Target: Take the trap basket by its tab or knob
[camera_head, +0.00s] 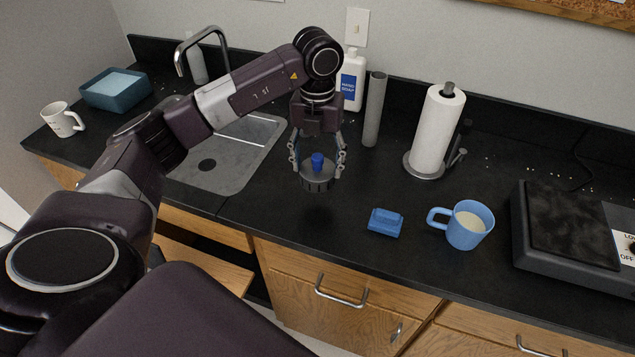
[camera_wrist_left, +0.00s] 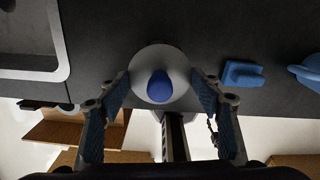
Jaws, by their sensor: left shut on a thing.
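The trap basket (camera_head: 317,182) is a grey round cup with a blue knob (camera_head: 317,161) on top. My left gripper (camera_head: 317,170) points down and is shut on the basket, with one finger at each side of its rim. The knob stands between the fingers, apart from both. The basket hangs upright above the black counter, and a dark shadow lies below it. The left wrist view shows the grey disc (camera_wrist_left: 160,58) and the blue knob (camera_wrist_left: 159,86) between the two finger pads. My right gripper is not in view.
The sink (camera_head: 232,165) with its tap is at left. A blue block (camera_head: 385,222) and a blue mug (camera_head: 467,225) stand at right. Behind are a soap bottle (camera_head: 351,85), a grey cylinder (camera_head: 374,110) and a paper towel roll (camera_head: 437,130). A dark device (camera_head: 570,240) sits far right.

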